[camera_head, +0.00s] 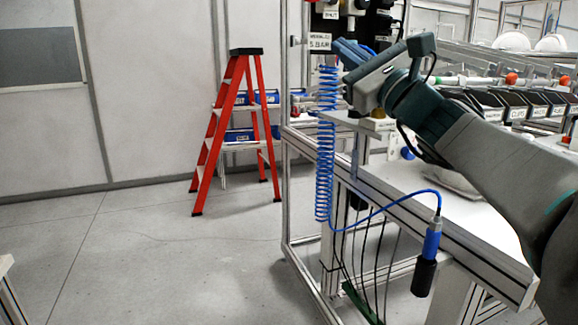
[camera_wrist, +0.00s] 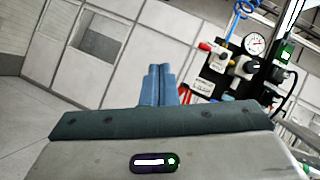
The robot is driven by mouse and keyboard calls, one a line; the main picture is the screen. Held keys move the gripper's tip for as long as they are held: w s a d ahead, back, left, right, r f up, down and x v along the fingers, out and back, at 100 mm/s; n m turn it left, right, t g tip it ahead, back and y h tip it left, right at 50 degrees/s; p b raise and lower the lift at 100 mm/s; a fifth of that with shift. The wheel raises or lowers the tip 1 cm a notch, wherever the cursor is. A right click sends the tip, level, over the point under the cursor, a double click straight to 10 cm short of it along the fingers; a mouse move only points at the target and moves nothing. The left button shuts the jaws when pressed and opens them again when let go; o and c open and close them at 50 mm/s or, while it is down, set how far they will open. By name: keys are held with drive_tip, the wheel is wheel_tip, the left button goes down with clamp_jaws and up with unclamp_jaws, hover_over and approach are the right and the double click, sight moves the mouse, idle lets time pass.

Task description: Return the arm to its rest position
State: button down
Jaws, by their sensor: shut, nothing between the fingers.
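My arm reaches in from the right of the head view, raised above the white workbench (camera_head: 478,218). My gripper (camera_head: 345,52) is at the arm's far end, beside the upright frame at the back of the bench. In the wrist view the blue fingers of my gripper (camera_wrist: 158,72) lie together with nothing between them. The fingers point toward the wall and the dark tool panel, touching neither as far as I can tell.
A coiled blue air hose (camera_head: 326,150) hangs at the bench's left edge, with a blue and black tool (camera_head: 428,260) hanging in front. Black bins (camera_head: 500,103) line the back. A red stepladder (camera_head: 228,130) stands left. The floor between is clear.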

drive_tip(key=s+a+f+n+g+h+p, duration=0.3)
drive_tip(key=f+n+g+p, duration=0.2)
drive_tip(key=f, duration=0.3)
drive_tip(key=s+a+f+n+g+h+p, duration=0.25)
drive_tip(key=f+n+g+p, duration=0.3)
drive_tip(key=f, duration=0.35)
drive_tip(key=s+d+f+n+g+h+p, duration=0.5)
drive_tip(key=s+d+f+n+h+p, duration=0.4)
drive_tip(key=s, duration=0.5)
drive_tip(key=shift+s+d+f+n, duration=0.15)
drive_tip(key=shift+d+f+n, duration=0.8)
drive_tip(key=shift+d, duration=0.05)
drive_tip(key=shift+h, duration=0.25)
